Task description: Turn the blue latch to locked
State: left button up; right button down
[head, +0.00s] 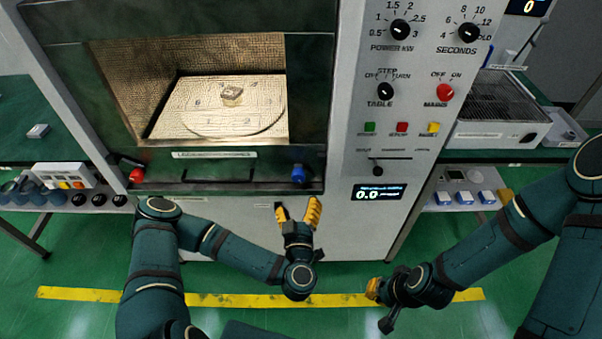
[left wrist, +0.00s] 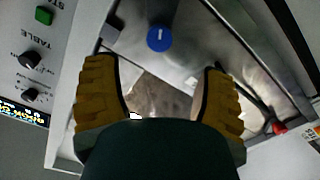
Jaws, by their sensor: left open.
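The blue latch (head: 299,175) is a round knob at the lower right corner of the microwave door (head: 220,168). In the left wrist view the blue latch (left wrist: 159,38) shows a short white mark on its face, beyond my fingertips. My left gripper (head: 298,206) is open and empty just below the latch, with its yellow fingers pointing up toward it and apart from it. The left gripper (left wrist: 160,72) also shows its two spread fingers in the wrist view. My right gripper (head: 374,290) is low at the right, its fingers seen edge-on; its opening is unclear.
A red knob (head: 136,174) sits at the door's lower left corner. The control panel (head: 350,130) with dials, coloured buttons and a 0.0 display (head: 380,193) is right of the door. A small block (head: 231,95) sits on the turntable inside. Side benches stand left and right.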

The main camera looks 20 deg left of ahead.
aim_at(299, 179)
pick_arm(q)
jog(key=b+x, duration=0.1)
jog(key=x, duration=1.1)
jog(key=c, duration=1.2)
